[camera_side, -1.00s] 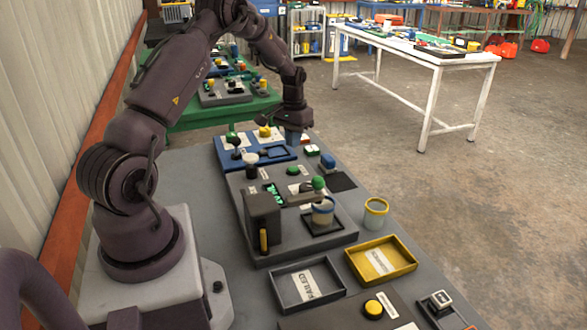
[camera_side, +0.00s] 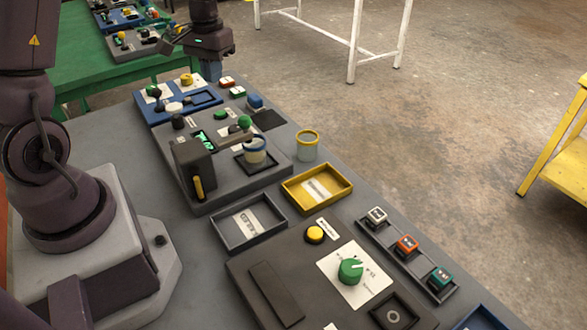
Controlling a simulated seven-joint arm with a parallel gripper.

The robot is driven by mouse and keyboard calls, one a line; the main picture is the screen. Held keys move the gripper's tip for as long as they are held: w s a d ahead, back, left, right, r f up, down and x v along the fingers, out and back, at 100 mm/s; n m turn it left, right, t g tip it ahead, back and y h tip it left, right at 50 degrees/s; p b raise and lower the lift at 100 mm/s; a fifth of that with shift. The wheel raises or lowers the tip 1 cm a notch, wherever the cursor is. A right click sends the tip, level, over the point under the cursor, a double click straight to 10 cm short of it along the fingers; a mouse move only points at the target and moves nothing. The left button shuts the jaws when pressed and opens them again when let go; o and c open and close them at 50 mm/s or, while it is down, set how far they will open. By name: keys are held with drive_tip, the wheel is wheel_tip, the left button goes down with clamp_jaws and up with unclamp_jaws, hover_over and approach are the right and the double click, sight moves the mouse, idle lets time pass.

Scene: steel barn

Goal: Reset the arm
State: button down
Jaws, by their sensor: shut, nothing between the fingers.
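My gripper (camera_side: 211,72) hangs pointing down at the far end of the grey bench, at the top of the picture. Its fingers are shut, with nothing seen between them. It is beside the far right corner of the blue panel (camera_side: 150,118), close to a small red-and-white button block (camera_side: 227,82). I cannot tell how high its tips are above the bench. The upper part of my arm is cut off by the top edge of the picture.
A grey station with a cup (camera_side: 255,150) stands mid-bench. A clear yellow-rimmed cup (camera_side: 307,148), yellow tray (camera_side: 290,187) and dark tray (camera_side: 227,236) are nearer. A front panel has a green knob (camera_side: 350,271). A green table (camera_side: 85,75) stands behind.

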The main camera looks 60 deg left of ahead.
drive_tip(key=s+d+r+m+t, duration=0.3)
drive_tip(key=s+d+r, duration=0.3)
drive_tip(key=d, duration=0.4)
drive_tip(key=s+d+r+m+t, duration=0.2)
drive_tip(key=s+d+r+t, duration=0.1)
drive_tip(key=s+d+r, duration=0.3)
drive_tip(key=d+r, duration=0.2)
drive_tip(key=d, duration=0.2)
drive_tip(key=shift+s+d+r+m, duration=0.3)
drive_tip(key=shift+d+r+m, duration=0.05)
drive_tip(key=shift+d+m, duration=0.05)
